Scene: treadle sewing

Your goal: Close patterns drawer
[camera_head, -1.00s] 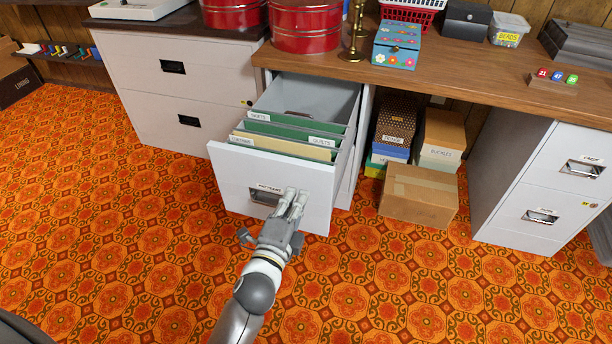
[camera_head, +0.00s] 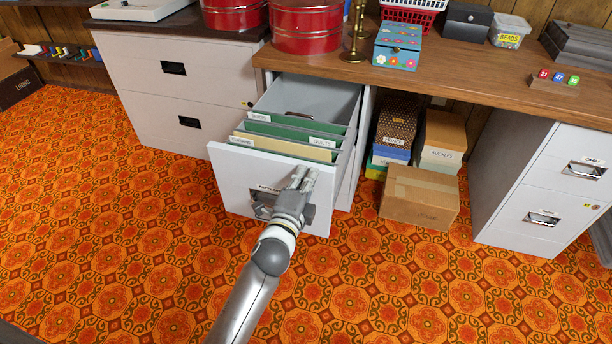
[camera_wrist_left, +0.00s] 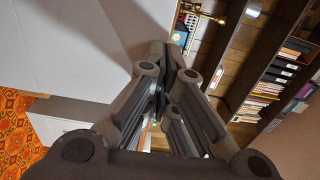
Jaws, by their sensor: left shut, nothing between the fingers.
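The patterns drawer (camera_head: 236,180) is a light grey file drawer, pulled out from under the wooden desk. Green and cream folders with labels stand in it. Its front has a label and a dark pull, partly covered by my gripper. My left gripper (camera_head: 306,174) is shut and empty, with its fingertips at the right part of the drawer front, near the top edge. I cannot tell whether they touch it. In the left wrist view the shut fingers (camera_wrist_left: 168,75) point towards a pale panel and shelves. My right gripper is not in view.
A closed grey cabinet (camera_head: 150,108) stands left of the open drawer. Boxes (camera_head: 420,194) sit under the desk to the right, and another cabinet (camera_head: 560,185) stands further right. The patterned floor in front is clear.

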